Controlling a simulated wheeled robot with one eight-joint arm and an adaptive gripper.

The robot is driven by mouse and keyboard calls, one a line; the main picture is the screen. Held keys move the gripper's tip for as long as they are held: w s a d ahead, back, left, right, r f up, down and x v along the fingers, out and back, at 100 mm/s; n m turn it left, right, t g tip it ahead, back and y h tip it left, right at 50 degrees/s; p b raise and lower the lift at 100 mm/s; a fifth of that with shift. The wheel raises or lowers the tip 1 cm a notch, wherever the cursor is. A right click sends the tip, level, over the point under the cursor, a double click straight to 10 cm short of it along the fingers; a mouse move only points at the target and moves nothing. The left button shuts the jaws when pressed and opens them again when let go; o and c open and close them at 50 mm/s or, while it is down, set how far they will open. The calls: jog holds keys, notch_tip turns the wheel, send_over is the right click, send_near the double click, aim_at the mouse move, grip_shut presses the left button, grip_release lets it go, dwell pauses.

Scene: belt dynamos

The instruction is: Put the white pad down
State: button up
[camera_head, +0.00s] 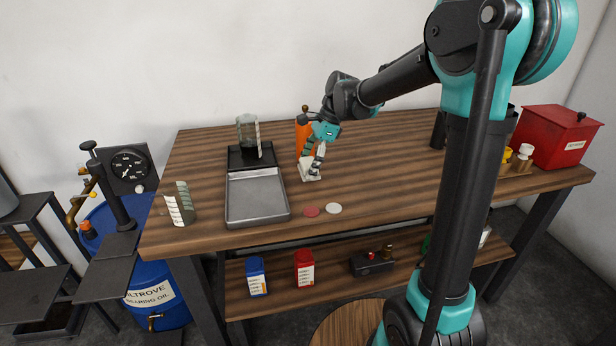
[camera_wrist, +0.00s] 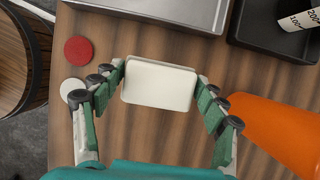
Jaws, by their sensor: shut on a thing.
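The white pad (camera_wrist: 158,84) is a pale rounded rectangular block between my gripper's two green-lined fingers in the wrist view. My gripper (camera_wrist: 160,88) is shut on it, with a finger at each short side. In the head view the pad (camera_head: 311,173) shows below my gripper (camera_head: 312,165), low over the wooden bench (camera_head: 400,165). I cannot tell whether its underside touches the bench.
A grey metal tray (camera_head: 257,218) lies left of the gripper, with a black tray and glass jar (camera_head: 248,134) behind it. An orange object (camera_head: 302,138) stands close behind. Red (camera_head: 312,211) and white (camera_head: 334,208) discs lie in front. The bench to the right is clear.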

aim_at(308, 185)
jog(key=shift+f, duration=2.1)
jog(key=shift+f, duration=0.1)
jog(key=o, duration=1.2)
jog(key=v, duration=1.2)
jog(key=shift+d, duration=0.1)
